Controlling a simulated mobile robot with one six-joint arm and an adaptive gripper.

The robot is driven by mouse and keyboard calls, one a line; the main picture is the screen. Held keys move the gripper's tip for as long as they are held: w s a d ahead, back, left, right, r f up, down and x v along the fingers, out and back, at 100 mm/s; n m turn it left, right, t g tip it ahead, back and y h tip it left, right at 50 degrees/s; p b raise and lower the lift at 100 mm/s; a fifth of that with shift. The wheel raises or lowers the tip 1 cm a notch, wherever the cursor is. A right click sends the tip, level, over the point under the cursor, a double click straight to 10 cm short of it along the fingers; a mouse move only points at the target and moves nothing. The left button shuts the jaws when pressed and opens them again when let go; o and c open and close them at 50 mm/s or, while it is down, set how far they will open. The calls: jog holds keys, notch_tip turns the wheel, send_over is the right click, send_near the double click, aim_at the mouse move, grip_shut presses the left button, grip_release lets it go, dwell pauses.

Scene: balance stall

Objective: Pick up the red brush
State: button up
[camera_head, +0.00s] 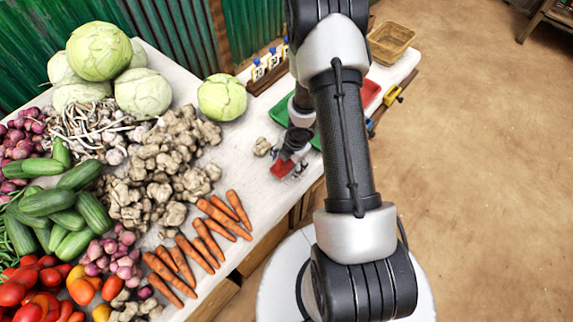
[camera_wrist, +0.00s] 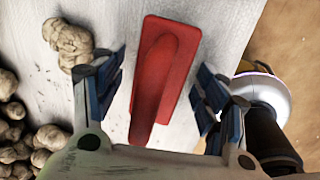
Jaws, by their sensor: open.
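The red brush (camera_wrist: 168,72) lies on the white table top (camera_wrist: 218,40), with its handle pointing toward my gripper in the wrist view. In the head view a small part of the red brush (camera_head: 282,168) shows just below my gripper (camera_head: 290,160). In the wrist view my gripper (camera_wrist: 160,95) is open, with one finger on each side of the brush. There are visible gaps between the fingers and the brush. Whether the fingers reach down to the table height is hard to tell.
A ginger piece (camera_wrist: 68,42) lies just left of the left finger. Carrots (camera_head: 215,225), more ginger (camera_head: 160,170) and cabbages (camera_head: 222,97) cover the table's left. A green tray (camera_head: 281,110), a red tray (camera_head: 370,92) and a basket (camera_head: 391,40) stand behind my arm. The table edge is close on the right.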

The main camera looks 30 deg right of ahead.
jog(key=shift+r, duration=0.1)
jog(key=shift+c, duration=0.6)
jog(key=c, duration=1.1)
notch_tip(320, 180, up, 10)
jog(key=p, duration=0.9)
jog(key=o, duration=0.6)
jog(key=c, duration=0.4)
jog(key=shift+w, duration=0.1)
